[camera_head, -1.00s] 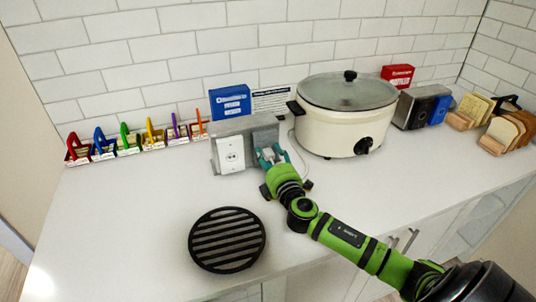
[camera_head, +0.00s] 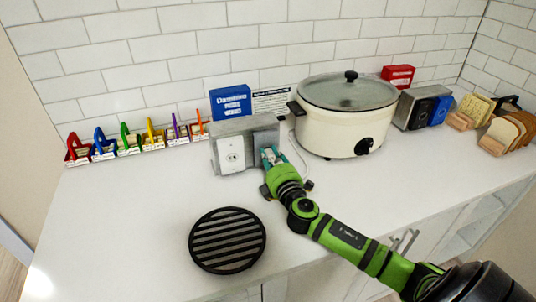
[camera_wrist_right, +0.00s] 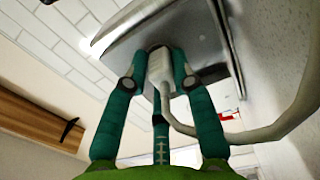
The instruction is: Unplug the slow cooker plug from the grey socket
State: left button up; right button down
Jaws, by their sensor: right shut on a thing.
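The cream slow cooker (camera_head: 335,128) with its glass lid stands right of the socket box. The grey socket (camera_head: 265,135) is the right part of the box, beside a white outlet plate (camera_head: 231,155). My right gripper (camera_head: 270,156) is in front of the grey socket. In the right wrist view its fingers (camera_wrist_right: 159,70) are shut on the pale slow cooker plug (camera_wrist_right: 157,62), whose cord (camera_wrist_right: 225,137) loops away to the right. The plug's front end is up against the grey surface (camera_wrist_right: 190,25); I cannot tell how deep it sits. My left gripper is not in view.
A black round grate (camera_head: 227,240) lies on the white counter (camera_head: 130,220) in front. Colored holders (camera_head: 127,140), a blue box (camera_head: 231,101) and a red box (camera_head: 398,75) stand along the wall. A toaster (camera_head: 420,108) and bread racks (camera_head: 505,130) are right.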

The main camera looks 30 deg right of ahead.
aim_at(271, 159)
jog(key=shift+p+v, duration=0.35)
jog(key=shift+v, duration=2.65)
jog(key=shift+f, duration=0.2)
